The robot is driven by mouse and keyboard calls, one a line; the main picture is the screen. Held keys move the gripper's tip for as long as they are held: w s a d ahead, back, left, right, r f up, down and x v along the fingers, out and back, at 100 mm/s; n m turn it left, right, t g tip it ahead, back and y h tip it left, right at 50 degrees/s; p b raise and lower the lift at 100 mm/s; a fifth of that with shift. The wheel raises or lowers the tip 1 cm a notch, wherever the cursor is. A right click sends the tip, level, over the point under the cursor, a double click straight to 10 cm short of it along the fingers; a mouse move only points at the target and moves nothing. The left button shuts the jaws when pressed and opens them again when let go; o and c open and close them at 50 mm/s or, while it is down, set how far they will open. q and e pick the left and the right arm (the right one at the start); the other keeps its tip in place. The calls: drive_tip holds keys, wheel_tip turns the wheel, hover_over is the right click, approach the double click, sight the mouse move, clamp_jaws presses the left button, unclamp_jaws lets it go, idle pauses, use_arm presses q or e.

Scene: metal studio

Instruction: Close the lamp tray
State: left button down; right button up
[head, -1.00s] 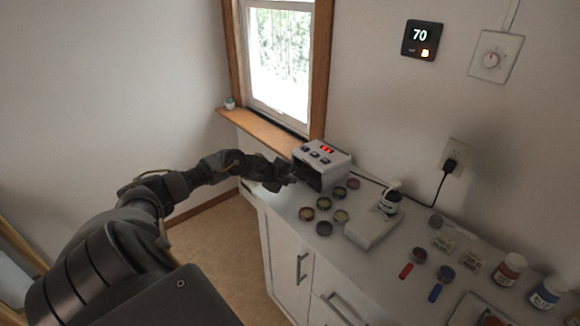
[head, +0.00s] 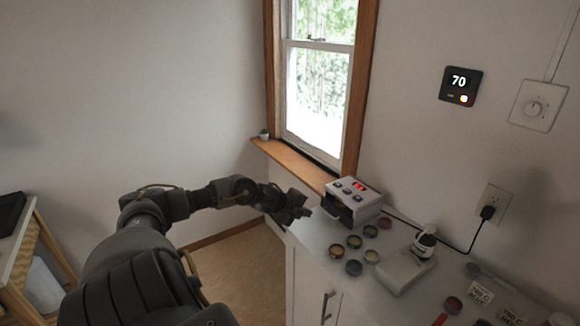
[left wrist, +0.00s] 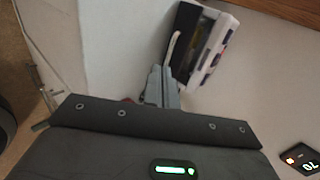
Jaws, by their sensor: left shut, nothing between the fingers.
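The lamp (head: 352,202) is a white box with a red display and dark buttons on its sloped top. It stands at the far left end of the counter, below the window. Its front, where the tray sits, is dark with a pale lip (head: 334,212); how far the tray is out is hard to tell. The lamp also shows in the left wrist view (left wrist: 205,48), with a pale curved strip along its dark front. My left gripper (head: 300,208) is shut and empty, just left of the lamp front with a small gap. Its fingers show in the left wrist view (left wrist: 161,88).
Several small round pots (head: 354,242) stand on the counter in front of the lamp. A black cord (head: 455,248) runs to the wall outlet. The window sill (head: 290,163) is behind.

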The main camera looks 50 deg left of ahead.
use_arm(q)
drive_tip(key=v, duration=0.5)
drive_tip(key=shift+w+d+r, duration=0.1)
drive_tip(key=shift+w, duration=0.05)
idle(0.3)
